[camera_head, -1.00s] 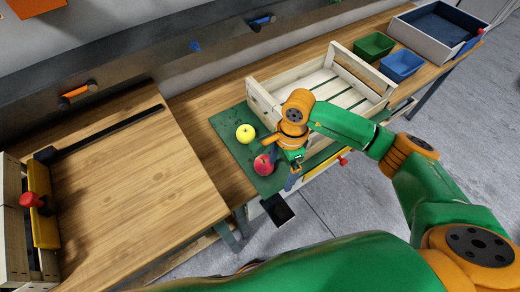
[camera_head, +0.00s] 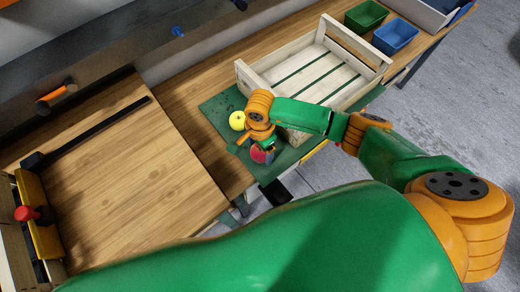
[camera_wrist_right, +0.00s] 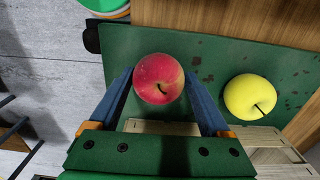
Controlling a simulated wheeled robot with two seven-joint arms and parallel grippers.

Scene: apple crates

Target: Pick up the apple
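A red apple (camera_head: 258,154) lies on a green mat (camera_head: 215,108) at the bench's front edge, partly hidden by my right gripper (camera_head: 264,150). In the right wrist view the red apple (camera_wrist_right: 158,78) shows between the tips of the two blue fingers, one on each side. The right gripper (camera_wrist_right: 159,88) looks open around it, with no clear grip on it. A yellow apple (camera_head: 237,120) lies on the mat beside it; it also shows in the right wrist view (camera_wrist_right: 250,96). My left gripper is out of view.
A slatted wooden crate (camera_head: 374,66) stands just right of the apples. Green (camera_head: 366,15) and blue (camera_head: 396,36) bins stand behind it. A wooden board (camera_head: 125,180) at the left is mostly bare.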

